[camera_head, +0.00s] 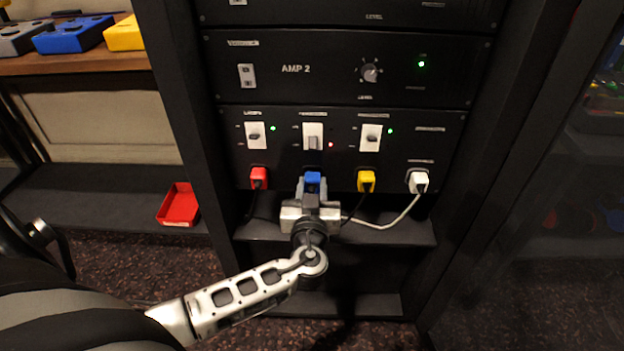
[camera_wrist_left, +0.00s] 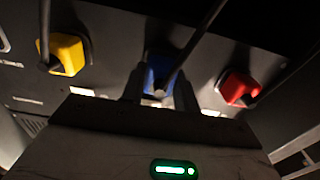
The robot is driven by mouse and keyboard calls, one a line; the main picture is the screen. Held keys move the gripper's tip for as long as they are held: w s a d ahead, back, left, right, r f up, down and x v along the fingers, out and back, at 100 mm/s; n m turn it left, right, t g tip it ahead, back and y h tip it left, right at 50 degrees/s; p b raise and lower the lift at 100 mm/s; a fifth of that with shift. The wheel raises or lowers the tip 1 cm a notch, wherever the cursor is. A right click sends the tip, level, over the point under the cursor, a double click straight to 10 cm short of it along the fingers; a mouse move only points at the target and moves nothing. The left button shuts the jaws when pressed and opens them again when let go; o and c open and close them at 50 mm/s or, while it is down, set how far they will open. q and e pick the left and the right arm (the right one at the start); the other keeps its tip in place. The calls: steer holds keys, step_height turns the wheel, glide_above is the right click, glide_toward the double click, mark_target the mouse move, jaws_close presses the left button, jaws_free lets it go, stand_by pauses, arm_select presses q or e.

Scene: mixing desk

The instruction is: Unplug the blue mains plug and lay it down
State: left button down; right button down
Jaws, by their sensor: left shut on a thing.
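The blue mains plug (camera_head: 313,179) sits at the lower row of the bottom rack panel (camera_head: 436,151), between the red and yellow plugs. My left gripper (camera_head: 312,190) reaches up to it from below and is shut on it. In the left wrist view the blue plug (camera_wrist_left: 158,74) is between the two fingers (camera_wrist_left: 160,88), with a dark cable running up from it. It appears to be in its socket; the contact is partly hidden by the gripper. The switch above it (camera_head: 313,137) has a red light beside it. My right gripper is not in view.
A red plug (camera_head: 258,177), a yellow plug (camera_head: 366,181) and a white plug (camera_head: 418,182) with a pale cable sit in the same row. A dark shelf (camera_head: 400,233) lies below. A red tray (camera_head: 179,205) stands on the lower left shelf, with free room beside it.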

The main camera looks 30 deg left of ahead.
mark_target(312, 188)
arm_select(q)
steer(key=shift+v, duration=2.6)
